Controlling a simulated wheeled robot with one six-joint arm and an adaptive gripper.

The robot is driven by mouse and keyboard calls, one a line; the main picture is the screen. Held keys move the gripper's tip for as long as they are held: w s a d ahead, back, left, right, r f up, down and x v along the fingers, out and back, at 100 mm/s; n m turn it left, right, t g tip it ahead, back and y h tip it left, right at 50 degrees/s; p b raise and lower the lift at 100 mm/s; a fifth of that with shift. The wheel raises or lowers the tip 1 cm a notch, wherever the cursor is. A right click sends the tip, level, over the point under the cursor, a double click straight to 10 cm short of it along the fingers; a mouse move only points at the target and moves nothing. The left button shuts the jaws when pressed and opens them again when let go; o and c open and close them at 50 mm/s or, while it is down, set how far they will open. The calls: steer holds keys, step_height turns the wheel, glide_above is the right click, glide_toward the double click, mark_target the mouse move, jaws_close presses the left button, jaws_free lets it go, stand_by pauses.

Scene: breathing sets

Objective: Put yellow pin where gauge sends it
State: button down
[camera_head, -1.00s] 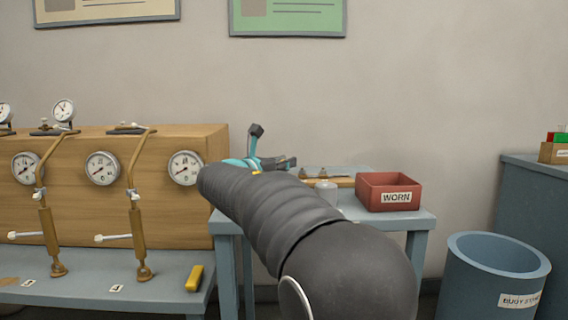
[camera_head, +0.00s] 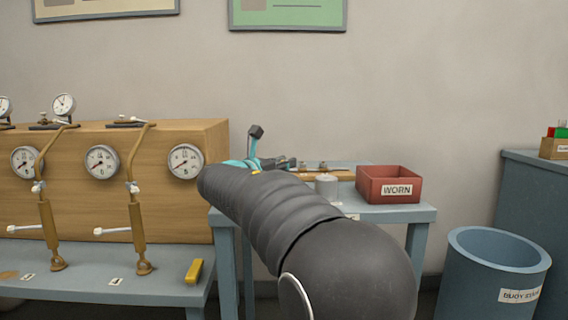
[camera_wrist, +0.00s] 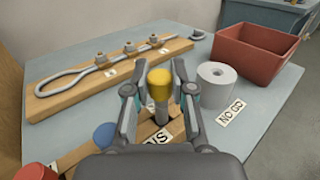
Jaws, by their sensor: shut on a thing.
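The yellow pin (camera_wrist: 160,86) has a yellow head and a grey shank. My gripper (camera_wrist: 158,92) is shut on it, one finger on each side, with the pin roughly upright. Its lower end is close to a wooden pin rack (camera_wrist: 75,155); I cannot tell whether it is still in a hole. On the right stands a grey cylinder with a hole in its top (camera_wrist: 223,82), behind a NO GO label (camera_wrist: 231,112). The red WORN box (camera_wrist: 258,50) is at the back right.
A blue pin (camera_wrist: 105,134) and a red pin (camera_wrist: 36,171) are at the rack. In the head view, a blue bin (camera_head: 497,262) stands right of the table, and a gauge bench (camera_head: 110,190) with brass levers is left.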

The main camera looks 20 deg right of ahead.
steer(key=shift+f+b, duration=0.9)
steer(key=shift+f, duration=0.55)
steer(key=c, duration=0.9)
jaws_free()
steer(key=v, duration=1.2)
steer(key=s+d+f+m+g+y, duration=0.25)
steer(key=s+d+f+m, duration=0.2)
steer(key=s, duration=0.35)
steer(key=s+d+f+m+g+y, duration=0.2)
steer(key=s+d+f+m+y, duration=0.15)
steer(key=s+f+m, duration=0.35)
steer(key=s+a+f+m+y, duration=0.3)
steer(key=s+f+m, duration=0.3)
steer(key=s, duration=0.3)
steer(key=s+a+f+m+y+p, duration=0.1)
steer(key=s+a+f+m+y, duration=0.2)
steer(key=s, duration=0.6)
step_height(320, 180, down, 3)
steer(key=m+y, duration=0.2)
steer(key=m, duration=0.2)
steer(key=shift+s+a+f+m+y+p, duration=0.25)
steer(key=shift+a+m+y+p, duration=0.05)
steer(key=shift+a+m, duration=0.05)
